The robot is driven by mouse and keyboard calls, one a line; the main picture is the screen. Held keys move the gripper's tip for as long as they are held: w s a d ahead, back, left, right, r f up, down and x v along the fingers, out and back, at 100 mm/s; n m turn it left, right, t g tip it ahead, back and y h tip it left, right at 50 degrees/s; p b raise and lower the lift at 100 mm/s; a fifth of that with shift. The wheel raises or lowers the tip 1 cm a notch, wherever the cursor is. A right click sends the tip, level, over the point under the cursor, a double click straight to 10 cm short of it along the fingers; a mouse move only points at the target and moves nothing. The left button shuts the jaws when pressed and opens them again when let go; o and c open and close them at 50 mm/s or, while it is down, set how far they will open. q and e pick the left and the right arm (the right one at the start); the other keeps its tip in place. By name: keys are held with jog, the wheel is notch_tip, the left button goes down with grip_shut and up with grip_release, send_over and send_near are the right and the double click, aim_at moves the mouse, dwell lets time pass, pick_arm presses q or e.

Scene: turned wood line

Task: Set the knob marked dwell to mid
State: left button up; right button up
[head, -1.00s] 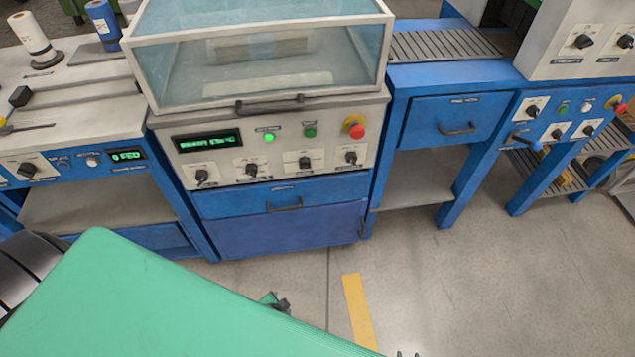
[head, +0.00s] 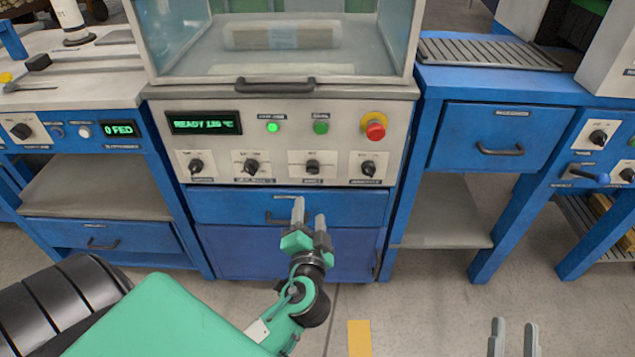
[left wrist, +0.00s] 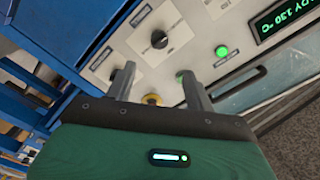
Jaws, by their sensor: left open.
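The middle machine's grey panel carries a row of several black knobs: far left (head: 196,166), second (head: 252,166), third (head: 312,167) and far right (head: 369,168). Their labels are too small to read, so I cannot tell which is marked dwell. My left gripper (head: 309,212) is open and empty, in front of the blue drawer below the third knob. In the left wrist view its fingers (left wrist: 155,76) point at the panel, apart from a black knob (left wrist: 158,38) on a white plate. My right gripper (head: 514,338) shows only its fingertips at the bottom, apart and empty.
Above the knobs are a green display (head: 204,122), a lit green lamp (head: 273,127), a green button (head: 320,127) and a red stop button (head: 375,129). A hood handle (head: 275,84) and a drawer handle (head: 283,218) stick out. Open floor lies in front.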

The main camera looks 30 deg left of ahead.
aim_at(312, 174)
pick_arm(q)
jog(key=x, duration=1.2)
jog(key=shift+w+a+b, duration=0.1)
jog(key=shift+w+b, duration=0.25)
jog(key=shift+w+a, duration=0.25)
jog(key=shift+w, duration=0.1)
pick_arm(e)
jog(key=r+t, duration=0.1)
jog(key=d+r+t, duration=0.1)
jog(key=r, duration=0.1)
jog(key=shift+s, duration=0.2)
pick_arm(q)
jog(key=c, duration=1)
pick_arm(e)
jog(key=shift+w+r, duration=0.1)
